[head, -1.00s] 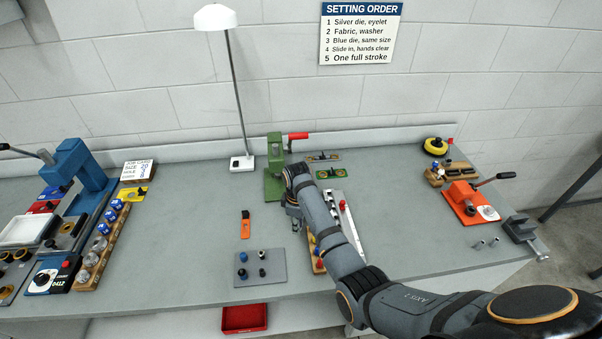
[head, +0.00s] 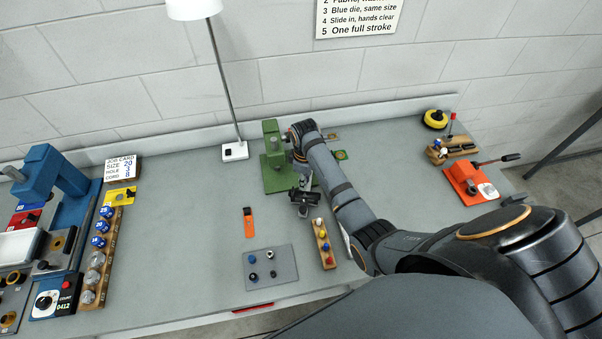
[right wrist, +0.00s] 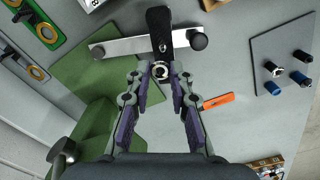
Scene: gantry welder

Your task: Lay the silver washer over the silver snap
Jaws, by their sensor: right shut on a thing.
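My right gripper (right wrist: 161,74) is shut on a small silver ring (right wrist: 160,71), which looks like the silver washer. In the right wrist view the ring sits between the fingertips, over or against the end of a black strap (right wrist: 158,22). I cannot tell whether it touches the strap. In the head view my right gripper (head: 303,196) is at the front of the green press (head: 271,150), but the washer is too small to see there. My left gripper is not in view.
A pale bar (right wrist: 125,47) with dark knobs crosses the strap. The green press's base plate (right wrist: 93,78) lies beside it. An orange-handled tool (head: 249,222) and a grey mat (head: 283,284) with small posts lie nearer. A lamp (head: 234,151) stands behind left. The table centre-left is clear.

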